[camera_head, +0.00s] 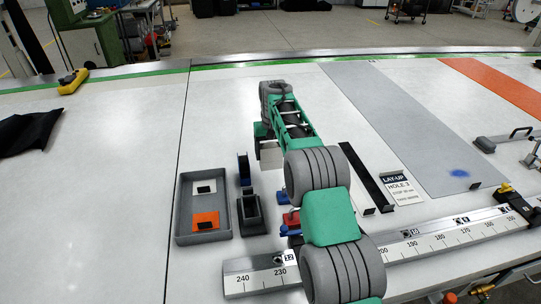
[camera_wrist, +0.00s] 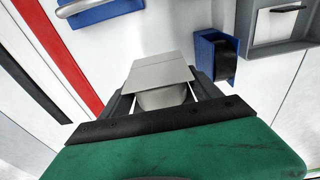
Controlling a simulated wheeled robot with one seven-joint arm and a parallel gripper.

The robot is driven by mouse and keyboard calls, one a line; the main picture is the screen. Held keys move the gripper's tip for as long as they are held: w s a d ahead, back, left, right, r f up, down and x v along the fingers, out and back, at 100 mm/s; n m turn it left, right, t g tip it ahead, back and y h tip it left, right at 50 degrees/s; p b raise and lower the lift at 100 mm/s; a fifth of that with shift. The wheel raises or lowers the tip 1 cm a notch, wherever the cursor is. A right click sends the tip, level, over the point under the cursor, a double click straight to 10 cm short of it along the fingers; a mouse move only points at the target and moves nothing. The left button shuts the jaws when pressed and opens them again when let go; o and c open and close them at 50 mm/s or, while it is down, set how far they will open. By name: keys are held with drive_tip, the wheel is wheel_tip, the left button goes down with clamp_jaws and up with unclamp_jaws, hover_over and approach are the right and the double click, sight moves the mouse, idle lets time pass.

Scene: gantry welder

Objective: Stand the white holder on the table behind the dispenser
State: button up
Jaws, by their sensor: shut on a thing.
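The white holder, a pale block, is between my gripper's fingers in the wrist view (camera_wrist: 160,72). In the head view, part of the holder (camera_head: 270,154) shows below my wrist. My gripper (camera_wrist: 162,98) is shut on it; in the head view the fingers are mostly hidden by my arm. I cannot tell whether the holder touches the table. A blue piece with a black part, which looks like the dispenser (camera_head: 244,168), stands nearer than the holder and a little left. It also shows right of the holder in the wrist view (camera_wrist: 207,50).
A grey tray (camera_head: 182,238) with white and orange pieces lies left of the dispenser. A dark open box (camera_head: 250,225) stands in front of the dispenser. A black bar (camera_head: 356,172) and a lay-up card (camera_head: 401,189) lie right. The white table (camera_head: 222,110) is clear behind the tray.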

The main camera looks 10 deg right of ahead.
sight(271, 160)
drive_tip(key=shift+w+d+f+p, duration=0.1)
drive_tip(key=shift+w+f+p, duration=0.25)
drive_tip(key=shift+w+f, duration=0.45)
drive_tip(key=shift+w+f+p, duration=0.1)
drive_tip(key=shift+f+p, duration=0.55)
drive_tip(key=shift+f, duration=1.25)
drive_tip(key=o, duration=1.5)
drive_tip(key=shift+o, duration=0.2)
drive_tip(key=r, duration=0.4)
drive_tip(key=s+r+b, duration=0.1)
drive_tip(key=r, duration=0.4)
drive_tip(key=s+r, duration=0.1)
drive_tip(key=r, duration=0.4)
drive_tip(key=shift+s+r+b, duration=0.1)
drive_tip(key=shift+b, duration=0.25)
drive_tip(key=s+r+t, duration=0.1)
drive_tip(key=s+r, duration=0.4)
drive_tip(key=s, duration=0.3)
drive_tip(key=s+r+t, duration=0.1)
drive_tip(key=s+r, duration=0.4)
drive_tip(key=s, duration=0.4)
drive_tip(key=s+f, duration=0.4)
drive_tip(key=s, duration=0.6)
drive_tip(key=s+f+t, duration=0.1)
drive_tip(key=s+f, duration=0.3)
drive_tip(key=s, duration=0.6)
drive_tip(key=shift+s+f, duration=0.2)
